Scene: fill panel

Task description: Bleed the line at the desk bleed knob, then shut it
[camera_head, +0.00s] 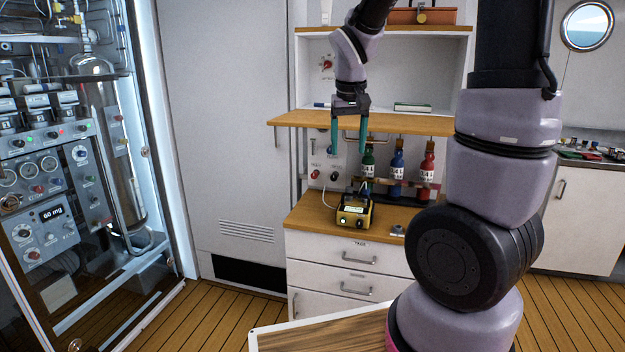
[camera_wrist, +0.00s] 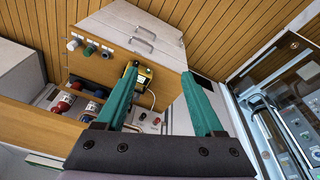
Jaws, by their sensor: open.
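My gripper (camera_head: 349,142) hangs in front of the desk shelf, fingers pointing down, open and empty. Its two teal fingers also show in the wrist view (camera_wrist: 160,74), spread apart. Behind and below it, a white panel (camera_head: 323,160) on the desk's back wall carries a red knob (camera_head: 315,174) and a dark knob (camera_head: 334,176). Another red knob (camera_head: 327,65) is on a plate above the shelf. I cannot read labels that tell which is the bleed knob. The gripper touches none of these knobs. In the wrist view, the lower panel's knobs (camera_wrist: 143,115) show between the fingers.
A yellow device (camera_head: 355,211) with a cable stands on the desk top. Green, blue and red bottles (camera_head: 397,175) are racked beside it. The wooden shelf (camera_head: 290,119) juts out above. A lit equipment cabinet (camera_head: 50,200) is at left. The floor before the desk is partly clear.

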